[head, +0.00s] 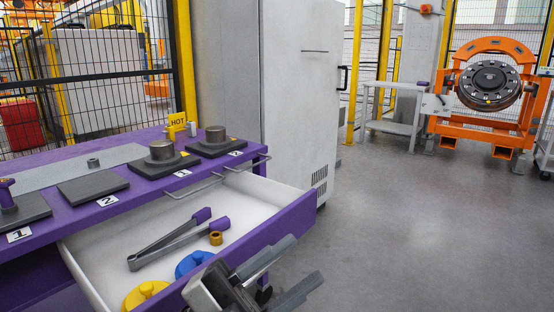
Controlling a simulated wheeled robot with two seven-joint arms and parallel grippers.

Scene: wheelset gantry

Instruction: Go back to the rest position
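My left gripper (303,261) is at the bottom middle of the head view, over the front right part of the open drawer (298,213). Its two grey fingers are spread apart, and nothing shows between them. My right gripper is not in view. Tongs (170,243) with purple-tipped ends lie in the white drawer. A small brass ring (216,238) lies beside their tips. A blue round part (193,262) and a yellow round part (147,295) lie nearer, the blue one close to my gripper's body and the yellow one cut by the frame edge.
The purple table (60,200) carries numbered dark pads, metal cylinders and a yellow HOT sign (177,120). A tall grey cabinet (300,90) stands behind. An orange gantry (480,125) holding a wheel stands far right, near a grey side table (391,127). The floor (430,230) at right is clear.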

